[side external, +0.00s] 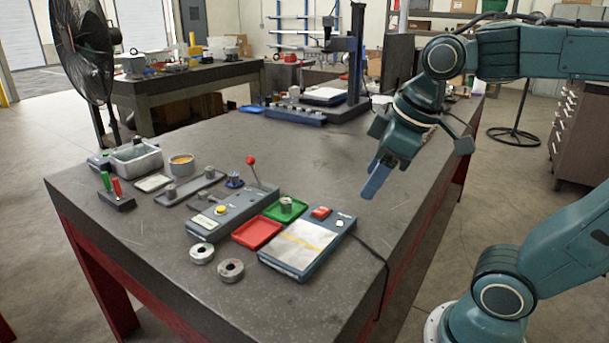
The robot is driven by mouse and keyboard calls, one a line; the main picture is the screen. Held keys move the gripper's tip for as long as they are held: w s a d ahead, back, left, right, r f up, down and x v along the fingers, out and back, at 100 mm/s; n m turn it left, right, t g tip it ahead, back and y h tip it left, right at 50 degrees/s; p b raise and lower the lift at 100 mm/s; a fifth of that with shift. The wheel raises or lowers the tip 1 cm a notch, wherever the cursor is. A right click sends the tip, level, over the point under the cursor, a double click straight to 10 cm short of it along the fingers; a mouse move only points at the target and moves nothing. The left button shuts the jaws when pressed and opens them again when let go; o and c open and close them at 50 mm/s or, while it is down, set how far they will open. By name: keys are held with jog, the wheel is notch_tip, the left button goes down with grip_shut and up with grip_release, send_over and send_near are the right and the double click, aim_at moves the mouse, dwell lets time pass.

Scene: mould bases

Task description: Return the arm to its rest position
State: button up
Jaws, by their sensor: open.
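My gripper (377,178) hangs in the air over the right part of the dark table (330,160), fingers pointing down and to the left. It is empty and apart from everything on the table. The finger gap is hard to see from this side. My arm reaches in from the right edge of the picture, bent at the wrist.
A tall stand (355,60) rises behind. The table's middle is bare.

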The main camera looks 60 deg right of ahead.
jog(key=shift+s+a+f+m+t, duration=0.15)
jog(key=shift+s+f+m, duration=0.4)
jog(key=shift+s, duration=0.25)
jog(key=shift+s+a+f+m+t, duration=0.1)
jog(key=shift+s+f+m+t, duration=0.1)
jog(key=shift+s+f+m, duration=0.35)
jog(key=shift+s+a+f+m+t, duration=0.15)
jog(key=shift+s+f+m, duration=0.2)
jog(key=shift+s+m, duration=0.45)
